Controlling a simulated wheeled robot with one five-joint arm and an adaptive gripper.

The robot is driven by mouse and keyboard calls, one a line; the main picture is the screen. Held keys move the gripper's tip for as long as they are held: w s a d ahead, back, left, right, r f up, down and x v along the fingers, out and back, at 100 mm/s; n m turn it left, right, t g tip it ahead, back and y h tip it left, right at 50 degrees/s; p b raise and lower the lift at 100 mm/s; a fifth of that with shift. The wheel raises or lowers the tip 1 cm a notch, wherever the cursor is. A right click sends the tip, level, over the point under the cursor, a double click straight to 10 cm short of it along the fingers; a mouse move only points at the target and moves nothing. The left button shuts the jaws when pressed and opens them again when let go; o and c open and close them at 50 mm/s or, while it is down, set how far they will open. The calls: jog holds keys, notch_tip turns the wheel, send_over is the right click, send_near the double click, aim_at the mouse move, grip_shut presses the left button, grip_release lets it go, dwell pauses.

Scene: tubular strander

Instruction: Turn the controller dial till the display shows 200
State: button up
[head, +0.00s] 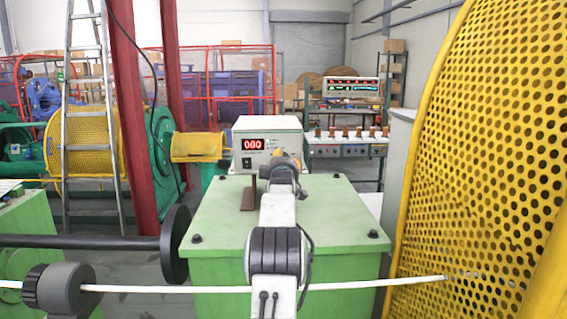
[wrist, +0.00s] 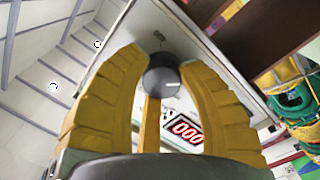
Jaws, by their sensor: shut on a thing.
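The controller (head: 268,125) is a pale box on top of a green cabinet (head: 225,215). Its red display (head: 253,144) appears to read 000 in the head view. The display also shows in the wrist view (wrist: 186,130), tilted, and there too it looks like 000. The dial (wrist: 162,82) is a dark round knob with a short white mark on its face. In the head view my gripper (head: 287,157) is at the controller's front right and hides the dial.
A brown upright bracket (head: 249,193) stands before the controller. A large yellow perforated guard (head: 490,150) fills the right side. A white rod (head: 370,284) crosses in front of the cabinet. A black disc on a shaft (head: 175,245) is at left. A ladder (head: 90,120) stands behind.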

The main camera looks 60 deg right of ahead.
jog(key=shift+f, duration=0.15)
jog(key=c, duration=0.5)
jog(key=shift+o, duration=0.2)
jog(key=shift+s+f+m+b, duration=0.1)
jog(key=shift+f+m+b, duration=0.05)
jog(key=shift+m+b, duration=0.35)
grip_shut()
